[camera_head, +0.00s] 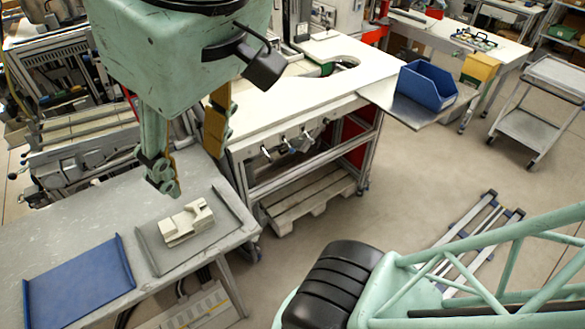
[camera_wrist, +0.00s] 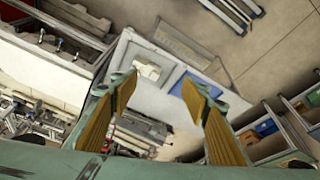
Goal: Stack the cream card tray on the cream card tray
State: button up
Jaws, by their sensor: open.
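Cream card tray shapes (camera_head: 186,222) sit close together on a dark grey mat or shallow tray (camera_head: 152,250) on the grey bench. I cannot tell clearly where one cream card tray ends and another begins, or whether they touch. They also show small in the wrist view (camera_wrist: 148,71), between my fingers and near the left fingertip. My gripper (camera_head: 188,158) is open and empty, held well above the bench and behind the cream shapes in the head view. Its ochre-padded fingers also show apart in the wrist view (camera_wrist: 157,86).
A blue flat tray (camera_head: 80,280) lies left of the grey mat on the bench (camera_head: 50,222). A white workbench (camera_head: 300,95) stands behind, with a blue bin (camera_head: 427,85) on a metal plate to its right. Floor is open to the right of the bench.

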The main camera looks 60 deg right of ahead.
jog(key=shift+s+f, duration=0.45)
jog(key=shift+s, duration=0.3)
jog(key=shift+r, duration=0.1)
dwell(0.3)
